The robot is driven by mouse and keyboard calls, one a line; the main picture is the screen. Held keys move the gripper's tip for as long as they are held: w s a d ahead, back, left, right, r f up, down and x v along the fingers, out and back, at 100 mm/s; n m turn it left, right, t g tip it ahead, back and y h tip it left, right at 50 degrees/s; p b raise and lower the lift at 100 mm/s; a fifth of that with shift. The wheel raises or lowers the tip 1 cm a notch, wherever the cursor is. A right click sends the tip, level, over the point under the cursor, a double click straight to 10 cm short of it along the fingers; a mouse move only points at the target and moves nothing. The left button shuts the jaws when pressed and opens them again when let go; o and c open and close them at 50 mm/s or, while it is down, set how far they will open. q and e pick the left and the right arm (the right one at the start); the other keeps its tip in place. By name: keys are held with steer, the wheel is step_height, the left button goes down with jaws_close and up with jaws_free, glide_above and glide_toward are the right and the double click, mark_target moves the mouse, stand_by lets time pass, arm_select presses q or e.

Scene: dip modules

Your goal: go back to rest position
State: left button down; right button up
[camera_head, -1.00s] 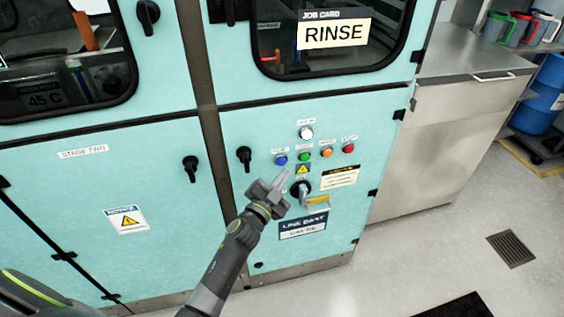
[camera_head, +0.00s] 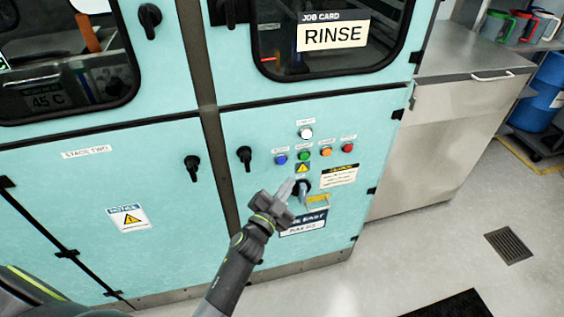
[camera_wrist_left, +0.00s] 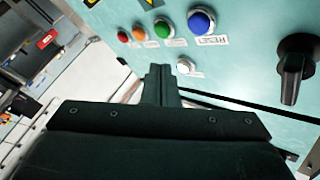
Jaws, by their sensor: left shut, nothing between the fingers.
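My left gripper (camera_head: 285,188) is shut and empty in the head view. It is in front of the teal cabinet's lower door, below the row of buttons and just left of the rotary switch (camera_head: 303,188). Its fingers also show in the left wrist view (camera_wrist_left: 160,72), closed together. In that view the red, orange, green and blue buttons (camera_wrist_left: 163,28) lie beyond the fingertips, with a white button (camera_wrist_left: 184,67) close to the tips. I cannot tell any contact. My right gripper is not in view.
The teal cabinet (camera_head: 100,190) fills the left and middle, with black door handles (camera_head: 244,158) sticking out. A steel counter (camera_head: 460,60) stands at the right. The floor (camera_head: 430,240) there is open, with a drain grate (camera_head: 510,245) and dark mat (camera_head: 455,305).

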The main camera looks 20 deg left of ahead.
arm_select(q)
steer(key=shift+f, duration=0.1)
steer(key=s+a+f+n+g+y, duration=0.1)
steer(key=s+a+f+n+g, duration=0.3)
steer(key=f, duration=0.6)
steer(key=s+a+f+g+y, duration=0.1)
steer(key=s+f+g+y, duration=0.1)
steer(key=s+f, duration=0.65)
steer(key=s+a+f+n+g+y, duration=0.1)
steer(key=s+a+f+n+g, duration=0.2)
steer(key=f, duration=0.9)
steer(key=s+a+f+n+g, duration=0.1)
steer(key=s+f+g, duration=0.2)
steer(key=s, duration=0.8)
steer(key=s+a+f+n+g, duration=0.1)
steer(key=s+a+f+g, duration=0.1)
steer(key=s+f, duration=0.5)
steer(key=s+a+f+n+g, duration=0.1)
steer(key=s+f+g, duration=0.3)
steer(key=s, duration=1.2)
steer(key=shift+s+a+f+y, duration=0.15)
steer(key=shift+a+f+y, duration=0.25)
steer(key=shift+a+f, duration=0.25)
